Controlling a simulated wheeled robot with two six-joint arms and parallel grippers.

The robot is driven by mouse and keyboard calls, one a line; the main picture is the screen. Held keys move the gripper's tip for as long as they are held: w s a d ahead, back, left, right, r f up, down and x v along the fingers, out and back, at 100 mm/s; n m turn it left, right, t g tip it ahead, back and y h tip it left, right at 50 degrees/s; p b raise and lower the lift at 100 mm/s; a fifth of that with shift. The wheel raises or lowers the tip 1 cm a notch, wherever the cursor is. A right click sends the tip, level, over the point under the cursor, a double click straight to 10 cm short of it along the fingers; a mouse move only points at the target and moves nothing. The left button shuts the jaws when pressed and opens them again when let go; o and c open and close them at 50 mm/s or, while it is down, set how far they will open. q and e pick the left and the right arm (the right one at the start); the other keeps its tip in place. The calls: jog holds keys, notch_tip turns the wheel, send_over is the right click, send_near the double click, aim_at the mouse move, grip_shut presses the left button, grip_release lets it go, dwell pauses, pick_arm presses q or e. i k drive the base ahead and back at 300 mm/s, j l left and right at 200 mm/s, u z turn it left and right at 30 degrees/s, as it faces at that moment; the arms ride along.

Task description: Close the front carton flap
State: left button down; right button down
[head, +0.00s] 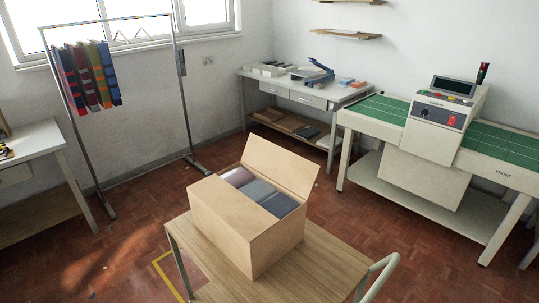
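A brown cardboard carton (222,222) stands on a wooden-topped table (310,262) at the lower middle. Its far-side flap (280,163) stands up, tilted back and open. A flat cardboard panel, seemingly the near-side flap (232,208), lies across the near half of the top. Several folded textiles, light, grey and dark blue (258,190), show in the uncovered strip between the two. I cannot tell whether the flat panel is fully down. Neither of my grippers is in view.
A curved metal rail (378,276) rises at the table's right end. A garment rack (181,100) with hanging striped textiles stands back left. A grey bench (300,92) and a green-topped conveyor machine (440,118) line the right wall. Parquet floor around the table is clear.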

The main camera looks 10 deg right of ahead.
aim_at(276, 163)
jog(key=i+j+u, duration=0.45)
jog(key=i+j, duration=0.3)
jog(key=i+j+u, duration=0.4)
jog(key=i+j, duration=0.25)
jog(key=i, duration=0.15)
